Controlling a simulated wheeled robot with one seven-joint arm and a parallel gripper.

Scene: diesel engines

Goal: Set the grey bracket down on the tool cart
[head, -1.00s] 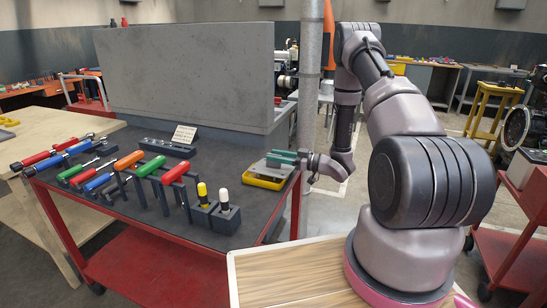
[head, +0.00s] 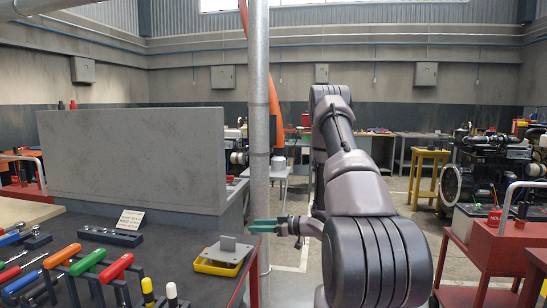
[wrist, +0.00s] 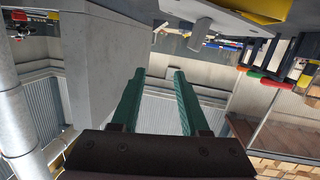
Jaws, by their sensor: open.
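The grey bracket (head: 226,248), a flat plate with an upright tab, rests on a yellow tray (head: 217,267) at the right edge of the tool cart (head: 185,250). My gripper (head: 262,227), with green fingers, is just right of the bracket and apart from it. In the wrist view my gripper (wrist: 160,72) is open with nothing between its fingers. The bracket's tab (wrist: 199,36) shows beyond the fingertips at the top of that view. Where bracket and tray touch is partly hidden.
A grey metal pole (head: 259,130) stands close behind my gripper. Coloured-handled tools (head: 88,262) fill the cart's left front. A red cart (head: 500,245) is at the right.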

